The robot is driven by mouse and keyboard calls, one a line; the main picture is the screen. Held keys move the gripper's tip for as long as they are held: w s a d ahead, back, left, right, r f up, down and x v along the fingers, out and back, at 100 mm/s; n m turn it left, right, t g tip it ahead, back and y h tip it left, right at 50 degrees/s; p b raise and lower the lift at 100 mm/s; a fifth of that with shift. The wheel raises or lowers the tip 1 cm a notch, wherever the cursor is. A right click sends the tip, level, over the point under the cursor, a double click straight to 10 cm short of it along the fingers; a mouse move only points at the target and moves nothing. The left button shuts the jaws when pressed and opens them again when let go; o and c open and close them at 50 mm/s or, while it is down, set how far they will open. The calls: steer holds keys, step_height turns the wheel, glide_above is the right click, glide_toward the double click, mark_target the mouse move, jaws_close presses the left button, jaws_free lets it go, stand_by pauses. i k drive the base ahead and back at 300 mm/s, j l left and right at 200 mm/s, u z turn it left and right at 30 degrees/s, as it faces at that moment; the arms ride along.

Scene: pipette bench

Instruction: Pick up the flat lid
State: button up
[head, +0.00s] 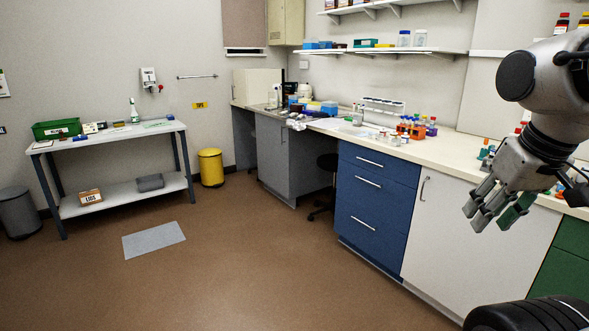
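I cannot make out a flat lid for certain anywhere in the head view. A small brown box marked LIDS (90,197) sits on the lower shelf of the side table at the left. My gripper (497,212) hangs at the right, in front of the white cabinet door and far from that table. Its grey fingers point down and to the left. A green piece shows at the right finger; I cannot tell whether it is part of the finger or something held. The finger gap is not clear from this angle.
The side table (100,139) carries a green bin (56,129) and small items. A yellow bin (211,167), a grey bin (18,213) and a grey floor mat (154,239) stand or lie around it. The long bench (455,143) holds bottles and racks. The brown floor is mostly clear.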

mark_target(348, 130)
steer(key=i, duration=0.75)
steer(key=i+z, duration=0.1)
steer(key=i, duration=0.65)
steer(key=i+j, duration=0.15)
steer(key=i, duration=1.35)
steer(key=i+j+z, duration=0.1)
steer(key=i, duration=0.65)
